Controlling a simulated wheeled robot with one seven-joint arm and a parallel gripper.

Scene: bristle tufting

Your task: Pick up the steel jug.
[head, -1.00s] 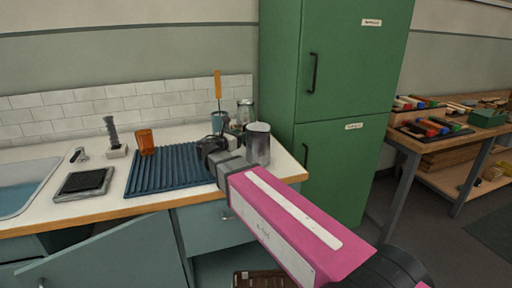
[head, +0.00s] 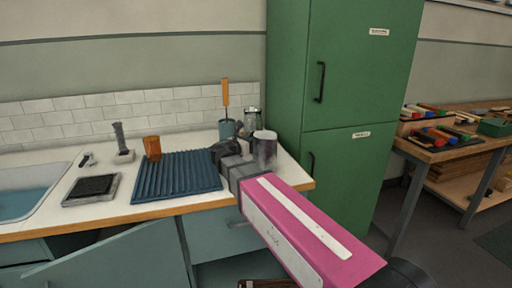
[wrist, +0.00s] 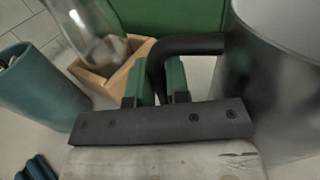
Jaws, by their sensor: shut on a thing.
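The steel jug (head: 265,150) is a grey metal cylinder near the right end of the counter. It looks upright, but whether its base touches the counter is hard to tell. In the wrist view its curved body (wrist: 280,85) fills the right side, and its black handle (wrist: 190,43) reaches left from it. My gripper (wrist: 158,82) has its two green-padded fingers on either side of the handle, shut on it. In the head view my gripper (head: 226,151) is small and dark, just left of the jug. My pink arm hides part of the counter's front edge.
A blue pot (head: 227,129) with an orange-handled tool and a glass jar (head: 252,121) in a wooden box (wrist: 93,82) stand close behind. A ribbed blue mat (head: 175,178) and an orange tumbler (head: 152,147) lie to the left. A green cabinet (head: 345,100) rises on the right.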

